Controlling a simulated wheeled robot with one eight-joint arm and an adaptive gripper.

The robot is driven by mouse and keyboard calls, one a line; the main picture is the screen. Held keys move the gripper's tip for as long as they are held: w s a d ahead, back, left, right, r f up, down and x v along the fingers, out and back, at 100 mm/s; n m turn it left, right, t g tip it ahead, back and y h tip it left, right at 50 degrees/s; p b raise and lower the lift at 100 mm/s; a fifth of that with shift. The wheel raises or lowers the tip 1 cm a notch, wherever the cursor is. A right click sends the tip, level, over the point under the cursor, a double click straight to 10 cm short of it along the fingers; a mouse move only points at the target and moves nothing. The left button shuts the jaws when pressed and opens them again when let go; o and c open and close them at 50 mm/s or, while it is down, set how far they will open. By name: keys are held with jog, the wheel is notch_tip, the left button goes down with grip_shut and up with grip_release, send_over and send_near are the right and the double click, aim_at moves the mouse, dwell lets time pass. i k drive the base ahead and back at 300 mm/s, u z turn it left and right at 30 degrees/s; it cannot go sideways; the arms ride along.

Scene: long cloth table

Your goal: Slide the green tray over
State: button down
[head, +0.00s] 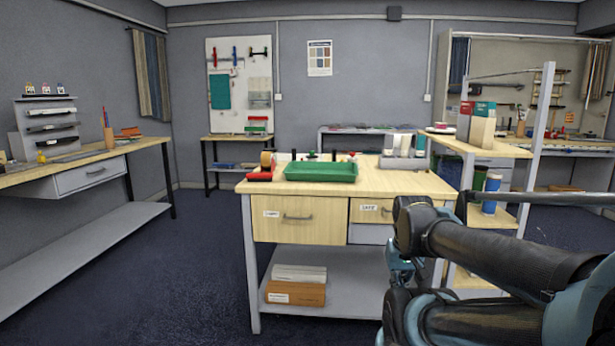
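The green tray (321,172) is a shallow rectangular tray on the wooden top of the middle workbench (400,182). It lies near the bench's front edge, left of centre, and looks empty inside. My arm reaches in from the lower right, in front of the bench's right side. Small teal parts at its near end look like my gripper (400,270). They are below the bench top, right of the tray and well apart from it. I cannot make out its fingers or whether they are open.
A red item (259,176) and a tape roll (267,160) sit close left of the tray. A grey holder (404,161) stands to its right, with bare wood between. Small items stand behind the tray. A shelf rack (532,150) stands to the right.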

aim_at(346, 172)
jog(key=z, duration=0.05)
jog(key=i, duration=1)
jog(key=u, duration=0.05)
